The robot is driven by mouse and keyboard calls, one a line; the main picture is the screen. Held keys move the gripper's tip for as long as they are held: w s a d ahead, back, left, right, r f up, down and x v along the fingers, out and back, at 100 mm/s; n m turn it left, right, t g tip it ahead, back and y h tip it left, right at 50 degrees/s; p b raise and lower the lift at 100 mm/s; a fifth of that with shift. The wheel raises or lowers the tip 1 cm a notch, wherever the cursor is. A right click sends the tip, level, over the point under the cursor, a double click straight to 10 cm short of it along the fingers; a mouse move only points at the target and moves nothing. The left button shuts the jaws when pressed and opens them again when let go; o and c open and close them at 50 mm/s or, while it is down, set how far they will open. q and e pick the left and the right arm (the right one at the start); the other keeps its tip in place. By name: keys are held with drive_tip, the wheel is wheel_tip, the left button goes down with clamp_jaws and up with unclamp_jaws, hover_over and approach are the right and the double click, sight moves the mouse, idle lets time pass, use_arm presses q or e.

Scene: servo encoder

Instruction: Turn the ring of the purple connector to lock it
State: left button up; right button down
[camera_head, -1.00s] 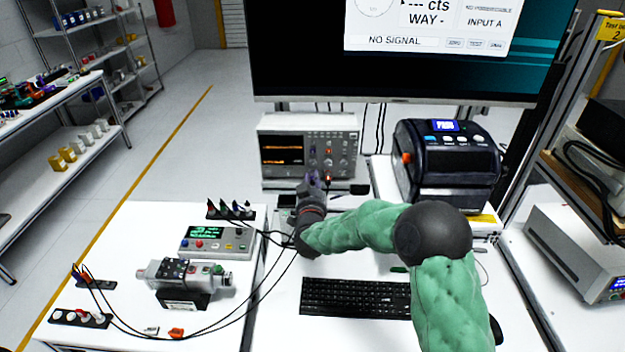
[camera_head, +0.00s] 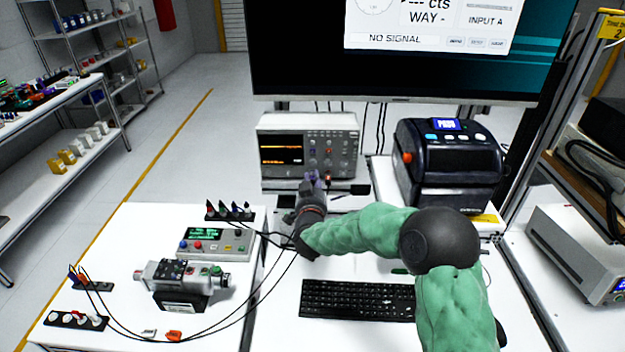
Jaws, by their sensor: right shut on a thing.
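My right arm comes in from the lower right, and my right gripper (camera_head: 311,187) is at the front of the oscilloscope-like instrument (camera_head: 308,146), near its lower sockets. The connector's ring is too small and too covered by the fingers to make out. My left gripper is not in view.
A black keyboard (camera_head: 358,300) lies in front of my right arm. A label printer (camera_head: 447,165) stands to the right. A grey control box (camera_head: 215,243), a servo motor (camera_head: 182,280) and black cables lie on the left table. A monitor (camera_head: 400,45) hangs behind.

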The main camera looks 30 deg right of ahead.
drive_tip(key=shift+m+b, duration=2.6)
drive_tip(key=shift+b, duration=0.65)
idle(1.3)
drive_tip(key=c, duration=1.4)
unclamp_jaws()
drive_tip(key=v, duration=0.9)
